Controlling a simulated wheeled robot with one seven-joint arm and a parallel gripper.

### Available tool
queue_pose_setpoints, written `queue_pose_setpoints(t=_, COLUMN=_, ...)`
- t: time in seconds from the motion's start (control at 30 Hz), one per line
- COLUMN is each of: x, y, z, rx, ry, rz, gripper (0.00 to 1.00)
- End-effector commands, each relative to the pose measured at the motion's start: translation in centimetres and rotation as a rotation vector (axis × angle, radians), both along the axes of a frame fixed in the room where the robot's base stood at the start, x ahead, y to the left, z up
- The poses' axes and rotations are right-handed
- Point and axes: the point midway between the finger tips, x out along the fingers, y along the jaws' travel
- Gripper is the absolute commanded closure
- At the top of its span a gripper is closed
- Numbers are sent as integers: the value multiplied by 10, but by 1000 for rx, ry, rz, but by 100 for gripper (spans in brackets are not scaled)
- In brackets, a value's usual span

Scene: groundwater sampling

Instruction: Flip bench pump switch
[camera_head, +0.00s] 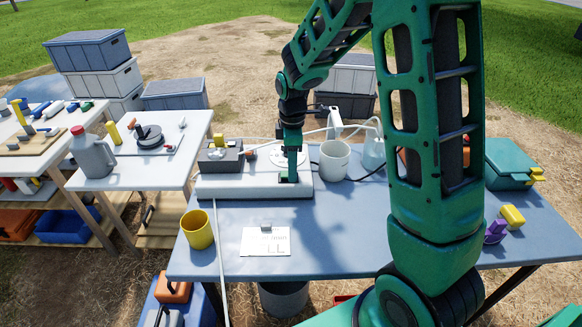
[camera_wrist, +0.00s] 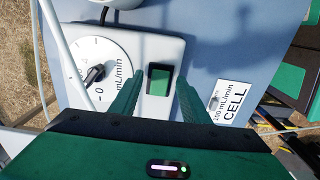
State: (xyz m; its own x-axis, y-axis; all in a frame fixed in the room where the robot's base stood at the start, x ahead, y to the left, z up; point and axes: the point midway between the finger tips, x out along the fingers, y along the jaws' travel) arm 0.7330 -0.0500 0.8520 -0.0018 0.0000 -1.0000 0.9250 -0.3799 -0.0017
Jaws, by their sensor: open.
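The bench pump (camera_head: 240,190) is a pale base with a grey block and yellow part on its left, standing at the back left of the blue table. In the wrist view its green rocker switch (camera_wrist: 159,79) sits in a dark frame on the pale housing (camera_wrist: 170,46). A white dial with a black knob (camera_wrist: 95,74) is left of the switch. My gripper (camera_head: 289,179) is low over the pump's right part and hides the switch in the head view. In the wrist view its open fingers (camera_wrist: 158,92) lie either side of the switch, empty. I cannot tell whether they touch the housing.
A white bucket (camera_head: 334,161) and a clear bottle (camera_head: 373,150) with tubing stand right of the pump. A yellow cup (camera_head: 197,229) and a labelled card (camera_head: 265,242) are in front. A teal case (camera_head: 510,163) is at the right.

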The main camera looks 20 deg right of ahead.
Motion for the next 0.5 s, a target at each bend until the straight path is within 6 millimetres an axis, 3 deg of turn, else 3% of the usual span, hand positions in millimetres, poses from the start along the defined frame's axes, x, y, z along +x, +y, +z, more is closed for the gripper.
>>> queue_pose_setpoints(t=0.37, x=0, y=0, z=-6, rx=1, ry=-1, rz=0, gripper=58)
queue_pose_setpoints(t=0.5, x=0, y=0, z=-6, rx=1, ry=-1, rz=0, gripper=89)
